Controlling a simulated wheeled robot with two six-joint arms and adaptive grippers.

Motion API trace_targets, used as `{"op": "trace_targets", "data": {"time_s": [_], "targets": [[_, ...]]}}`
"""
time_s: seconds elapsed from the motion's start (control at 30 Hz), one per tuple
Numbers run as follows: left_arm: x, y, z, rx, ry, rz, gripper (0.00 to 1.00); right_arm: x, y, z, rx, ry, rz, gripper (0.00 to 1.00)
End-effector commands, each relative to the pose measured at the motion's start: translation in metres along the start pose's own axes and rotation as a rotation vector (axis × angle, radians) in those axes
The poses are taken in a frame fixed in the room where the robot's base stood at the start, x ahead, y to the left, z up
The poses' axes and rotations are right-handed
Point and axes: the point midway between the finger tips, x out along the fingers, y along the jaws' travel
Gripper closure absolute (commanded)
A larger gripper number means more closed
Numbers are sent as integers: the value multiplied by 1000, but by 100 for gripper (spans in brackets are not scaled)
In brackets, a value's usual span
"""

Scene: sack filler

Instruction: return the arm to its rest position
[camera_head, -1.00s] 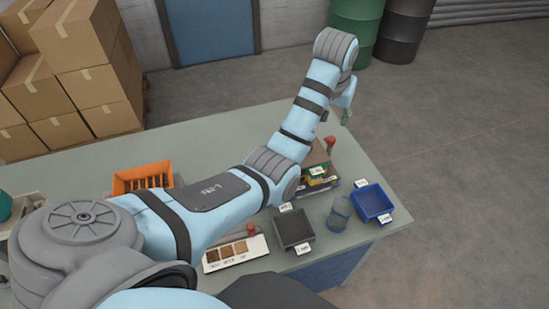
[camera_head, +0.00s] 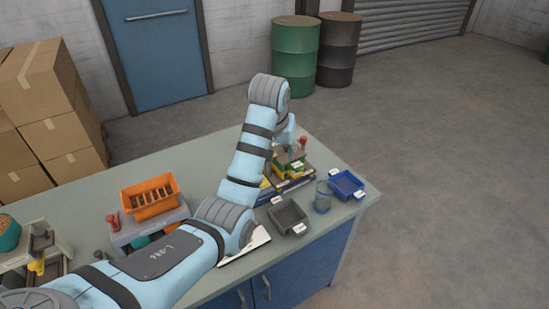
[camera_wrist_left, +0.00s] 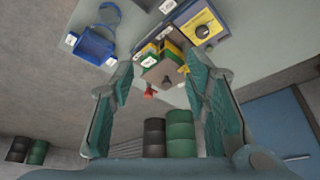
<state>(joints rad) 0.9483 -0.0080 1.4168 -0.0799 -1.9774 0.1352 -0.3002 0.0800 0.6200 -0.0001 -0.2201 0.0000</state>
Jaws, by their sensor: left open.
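My left arm reaches in from the lower left over the table (camera_head: 90,195) in the head view. My left gripper (camera_head: 287,140) is partly hidden behind its own wrist, near the green and yellow boxes (camera_head: 291,163) on the table. In the left wrist view the left gripper (camera_wrist_left: 163,80) has its two teal fingers wide apart, with nothing held between them. The green and yellow boxes (camera_wrist_left: 158,52) show beyond the fingertips. My right gripper is in neither view.
An orange crate (camera_head: 151,197) stands on the table left of my forearm. Drums (camera_head: 295,55) and stacked cartons (camera_head: 45,110) stand beyond; the floor on the right is clear.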

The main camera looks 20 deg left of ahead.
Motion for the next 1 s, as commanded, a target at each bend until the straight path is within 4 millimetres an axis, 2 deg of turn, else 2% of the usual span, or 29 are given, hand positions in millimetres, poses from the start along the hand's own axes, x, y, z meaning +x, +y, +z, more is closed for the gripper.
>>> {"op": "trace_targets", "data": {"time_s": [0.33,0.4,0.47,0.57,0.6,0.7,0.83,1.0], "targets": [[1,-1,1,-1,0,-1,57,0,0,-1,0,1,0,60],[10,-2,8,2,-4,-2,57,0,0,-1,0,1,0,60],[27,-7,26,9,-11,-6,57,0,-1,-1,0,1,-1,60],[72,-21,84,31,-22,-16,57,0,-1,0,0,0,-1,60],[88,-28,113,44,-25,-22,57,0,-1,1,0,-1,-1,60],[112,-44,183,83,-32,-30,57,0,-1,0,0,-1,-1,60],[118,-59,255,132,-39,-36,57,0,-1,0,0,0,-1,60],[105,-72,328,188,-50,-31,57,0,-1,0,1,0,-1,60]]}}
